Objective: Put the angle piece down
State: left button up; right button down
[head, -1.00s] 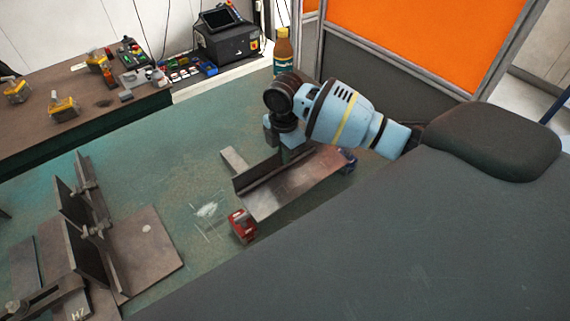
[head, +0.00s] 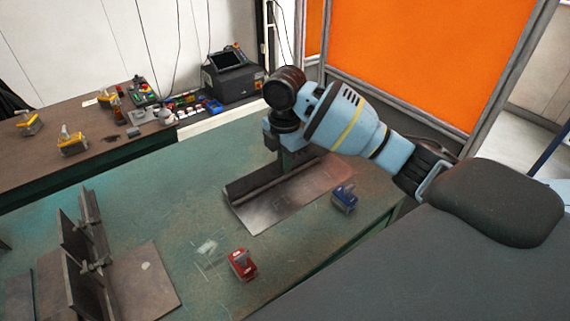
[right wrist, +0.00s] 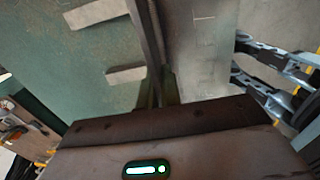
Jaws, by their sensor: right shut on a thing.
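The angle piece (head: 300,198) is a bare steel plate with an upright flange along its left side, near the right part of the green table (head: 215,150) in the head view. My right gripper (head: 287,163) is above it, pointing down and shut on the upright flange. In the right wrist view the flange (right wrist: 150,45) runs up between the fingers (right wrist: 157,90). The plate looks level and very close to the tabletop; I cannot tell if it touches.
A red block (head: 242,264) and a blue block (head: 344,198) stand near the angle piece. Another steel assembly with upright plates (head: 88,245) is at the lower left. A brown bench (head: 95,145) with tools stands behind. Green tabletop is clear between the assemblies.

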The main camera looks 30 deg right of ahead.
aim_at(275, 220)
jog(key=shift+r, duration=0.4)
jog(key=a+m, duration=0.1)
jog(key=s+m, duration=0.1)
jog(key=m, duration=0.1)
jog(key=s+a+m, duration=0.1)
jog(key=m, duration=0.1)
jog(key=shift+a, duration=0.35)
jog(key=s+a+m, duration=0.1)
jog(key=m, duration=0.1)
jog(key=s+a+m, duration=0.1)
jog(key=m, duration=0.1)
jog(key=shift+s, duration=0.1)
jog(key=s+a+m, duration=0.1)
jog(key=m, duration=0.1)
jog(key=s+a+m, duration=0.1)
jog(key=s+m, duration=0.1)
jog(key=m, duration=0.1)
jog(key=shift+a+f, duration=0.1)
jog(key=shift+f, duration=0.05)
jog(key=shift+s+a+f+m, duration=0.1)
jog(key=shift+s+a+m, duration=0.15)
jog(key=shift+s+m, duration=0.45)
jog(key=shift+s+a+m, duration=0.3)
jog(key=shift+s+m, duration=0.05)
jog(key=shift+m, duration=0.6)
jog(key=shift+s+a+f+m, duration=0.1)
jog(key=shift+s+a+m, duration=0.15)
jog(key=shift+s+m, duration=0.45)
jog(key=shift+w+a, duration=0.15)
jog(key=shift+w, duration=0.1)
